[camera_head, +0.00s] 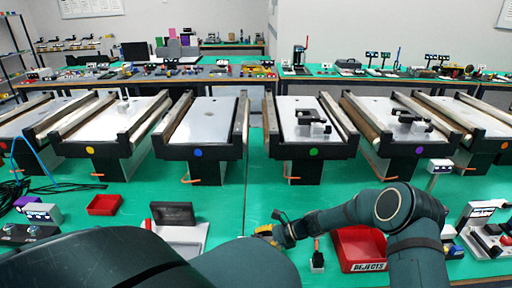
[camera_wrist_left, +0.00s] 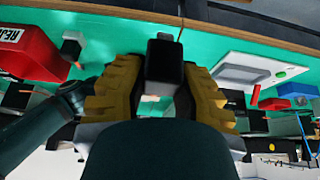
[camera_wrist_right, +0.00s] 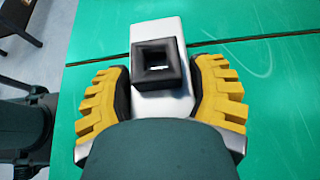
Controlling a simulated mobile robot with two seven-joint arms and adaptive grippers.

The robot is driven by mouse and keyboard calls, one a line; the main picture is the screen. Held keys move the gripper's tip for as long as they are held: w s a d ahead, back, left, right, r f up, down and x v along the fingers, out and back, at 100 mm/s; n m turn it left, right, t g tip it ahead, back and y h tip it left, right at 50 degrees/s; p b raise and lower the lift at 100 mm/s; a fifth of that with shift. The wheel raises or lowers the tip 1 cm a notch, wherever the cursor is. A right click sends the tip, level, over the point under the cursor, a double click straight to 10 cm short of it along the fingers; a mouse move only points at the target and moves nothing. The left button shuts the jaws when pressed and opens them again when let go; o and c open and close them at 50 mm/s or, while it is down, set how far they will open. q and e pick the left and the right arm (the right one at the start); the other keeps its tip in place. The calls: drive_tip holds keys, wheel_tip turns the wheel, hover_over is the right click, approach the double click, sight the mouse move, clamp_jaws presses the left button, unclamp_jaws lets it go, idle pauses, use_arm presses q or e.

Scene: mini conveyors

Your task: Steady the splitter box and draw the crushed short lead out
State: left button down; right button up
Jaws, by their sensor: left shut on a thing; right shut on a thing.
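The white splitter box (camera_wrist_right: 158,95) stands between the yellow fingers of my right gripper (camera_wrist_right: 160,95) in the right wrist view. A square black socket (camera_wrist_right: 158,64) on it shows a hollow with a small white patch inside and no plug in it. My left gripper (camera_wrist_left: 163,85) is shut on a black block-shaped piece (camera_wrist_left: 164,62), which looks like the plug of the short lead; its cord is not clear. In the head view my right gripper (camera_head: 272,233) is low in the middle, partly hidden by my left arm. My left gripper is hidden there.
A grey stand with a dark screen (camera_head: 178,222) and a red tray (camera_head: 103,205) are to the left. Conveyors (camera_head: 212,125) line the green table behind.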

use_arm(q)
drive_tip(key=shift+s+r+g, duration=0.2)
drive_tip(key=shift+s+g, duration=0.2)
drive_tip(key=shift+s, duration=0.2)
use_arm(e)
drive_tip(key=shift+a, duration=0.1)
drive_tip(key=o, duration=1)
